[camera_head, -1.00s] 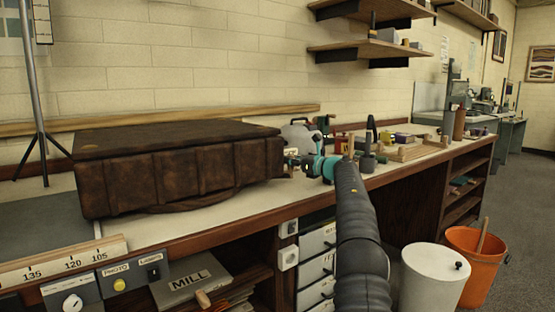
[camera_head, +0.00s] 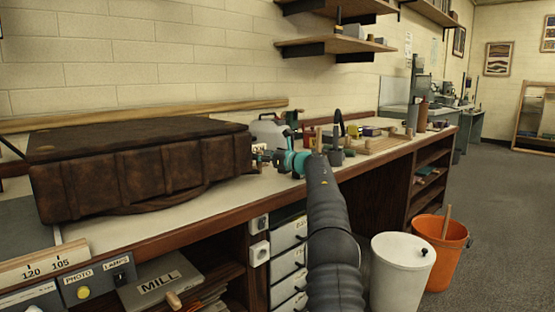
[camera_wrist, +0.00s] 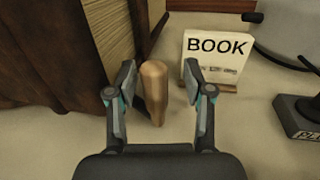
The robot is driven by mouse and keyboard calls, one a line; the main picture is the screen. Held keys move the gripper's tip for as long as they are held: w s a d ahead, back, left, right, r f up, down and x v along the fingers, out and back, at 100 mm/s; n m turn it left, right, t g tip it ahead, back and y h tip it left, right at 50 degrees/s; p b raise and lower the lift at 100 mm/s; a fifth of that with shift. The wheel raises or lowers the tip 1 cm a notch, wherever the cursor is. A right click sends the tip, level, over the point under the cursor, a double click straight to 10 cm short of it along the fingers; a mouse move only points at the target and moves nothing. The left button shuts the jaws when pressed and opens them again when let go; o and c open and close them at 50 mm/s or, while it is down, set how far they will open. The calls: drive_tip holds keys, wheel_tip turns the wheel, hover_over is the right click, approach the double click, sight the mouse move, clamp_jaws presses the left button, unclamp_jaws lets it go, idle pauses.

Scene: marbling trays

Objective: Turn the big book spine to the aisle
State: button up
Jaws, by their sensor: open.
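The big book (camera_head: 140,172) is a thick dark brown leather volume lying flat on the bench (camera_head: 110,232). Its ribbed side, apparently the spine, faces the bench's front edge and the aisle. In the wrist view the book (camera_wrist: 40,55) fills the left side, with pale page edges showing. My gripper (camera_wrist: 158,88) is open, beside the book's right end. An upright wooden peg (camera_wrist: 154,95) shows between the fingers, without clear contact. In the head view my gripper (camera_head: 263,157) is small and partly lost against the clutter.
A white "BOOK" card (camera_wrist: 208,62) stands on a wooden base just beyond the right finger. A dark-based object (camera_wrist: 300,112) is at the far right. A white bin (camera_head: 402,262) and an orange bucket (camera_head: 440,245) stand on the floor. Clear bench surface lies before the book.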

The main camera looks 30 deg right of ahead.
drive_tip(key=v, duration=1.1)
drive_tip(key=shift+d, duration=0.1)
